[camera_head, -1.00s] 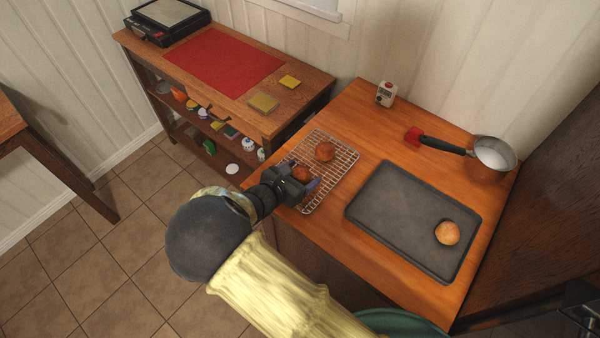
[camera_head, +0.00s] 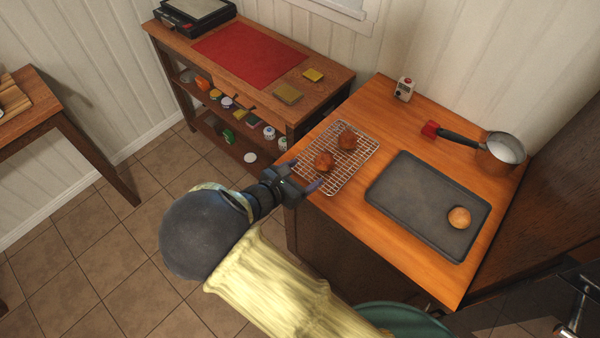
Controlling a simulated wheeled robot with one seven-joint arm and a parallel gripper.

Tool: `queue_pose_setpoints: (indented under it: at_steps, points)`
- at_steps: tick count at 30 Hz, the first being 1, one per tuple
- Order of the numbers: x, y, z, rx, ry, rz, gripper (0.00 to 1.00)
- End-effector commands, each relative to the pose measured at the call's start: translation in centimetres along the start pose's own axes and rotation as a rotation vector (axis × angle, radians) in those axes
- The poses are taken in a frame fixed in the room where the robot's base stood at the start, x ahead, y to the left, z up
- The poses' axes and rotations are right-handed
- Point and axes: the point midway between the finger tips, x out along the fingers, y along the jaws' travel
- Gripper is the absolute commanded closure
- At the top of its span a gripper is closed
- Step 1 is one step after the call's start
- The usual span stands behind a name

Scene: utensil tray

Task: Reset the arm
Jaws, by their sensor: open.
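My gripper (camera_head: 307,178) is open and empty at the left front edge of the wooden counter. Its fingers point toward the wire rack (camera_head: 362,170), just short of the buns on it. One brown bun (camera_head: 323,162) lies on the rack close to the fingertips, and a second brown bun (camera_head: 347,139) lies behind it. Both sit apart from the fingers. My arm runs from the bottom of the picture to the gripper, bent at a dark rounded joint.
A dark baking tray (camera_head: 405,205) with one paler bun (camera_head: 459,217) lies on the counter (camera_head: 395,102). A shelf unit with a red mat (camera_head: 250,52) stands at back left. Open tiled floor lies left.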

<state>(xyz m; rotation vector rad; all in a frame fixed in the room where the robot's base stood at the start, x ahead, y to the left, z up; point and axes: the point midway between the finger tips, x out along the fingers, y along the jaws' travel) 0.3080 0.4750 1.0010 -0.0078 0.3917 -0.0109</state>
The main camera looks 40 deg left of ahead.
Motion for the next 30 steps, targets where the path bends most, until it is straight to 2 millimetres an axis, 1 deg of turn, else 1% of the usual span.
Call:
queue_pose_setpoints:
  at_steps: [3, 11, 19, 30]
  points:
    - [-0.38, 0.29, -0.19, -0.003, 0.000, 0.008, 0.26]
    - [-0.58, 0.44, -0.26, -0.005, 0.000, 0.013, 0.26]
    - [-0.08, 0.11, -0.07, -0.001, 0.000, 0.003, 0.26]
    - [-0.37, 0.31, -0.19, -0.003, 0.000, 0.009, 0.26]
